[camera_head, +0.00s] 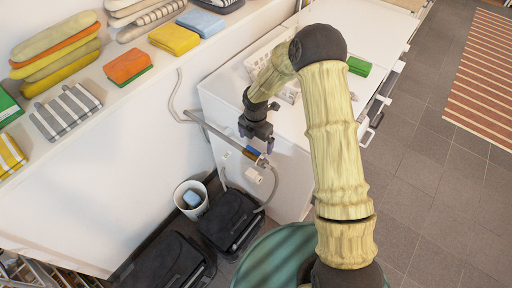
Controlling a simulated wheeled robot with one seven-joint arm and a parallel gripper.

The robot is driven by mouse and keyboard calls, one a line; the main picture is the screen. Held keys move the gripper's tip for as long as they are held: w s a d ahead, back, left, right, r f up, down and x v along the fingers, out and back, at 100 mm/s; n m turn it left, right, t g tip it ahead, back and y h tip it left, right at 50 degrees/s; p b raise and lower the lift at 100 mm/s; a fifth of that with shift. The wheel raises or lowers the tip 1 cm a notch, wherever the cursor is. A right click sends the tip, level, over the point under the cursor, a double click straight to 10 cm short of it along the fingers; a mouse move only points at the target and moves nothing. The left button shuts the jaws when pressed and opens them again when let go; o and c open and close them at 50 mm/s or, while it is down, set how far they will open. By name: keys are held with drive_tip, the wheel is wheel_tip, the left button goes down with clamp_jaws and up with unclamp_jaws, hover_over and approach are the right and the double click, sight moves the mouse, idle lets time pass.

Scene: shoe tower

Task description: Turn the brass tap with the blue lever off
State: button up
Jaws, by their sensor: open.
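The brass tap (262,161) sits on a grey pipe low beside the white cabinet, near the middle of the view. Its blue lever (250,151) lies roughly along the pipe, just left of the brass body. My gripper (256,141) is open and points down, directly above the lever in the picture. I cannot tell whether the fingers touch the lever or are apart from it. The fingertips are small and partly merge with the dark gripper body.
The white cabinet (222,98) stands right behind the tap. A white bucket (182,205) with a blue item and black bins (228,222) stand below. A hose (275,184) hangs from the pipe. A shelf with folded cloths (66,110) runs along the left.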

sight(256, 151)
wheel_tip(256, 151, down, 5)
drive_tip(key=shift+r, duration=0.1)
drive_tip(key=shift+a, duration=0.1)
drive_tip(key=shift+c, duration=0.4)
drive_tip(key=c, duration=0.4)
drive_tip(key=shift+s, duration=0.1)
drive_tip(key=c, duration=0.9)
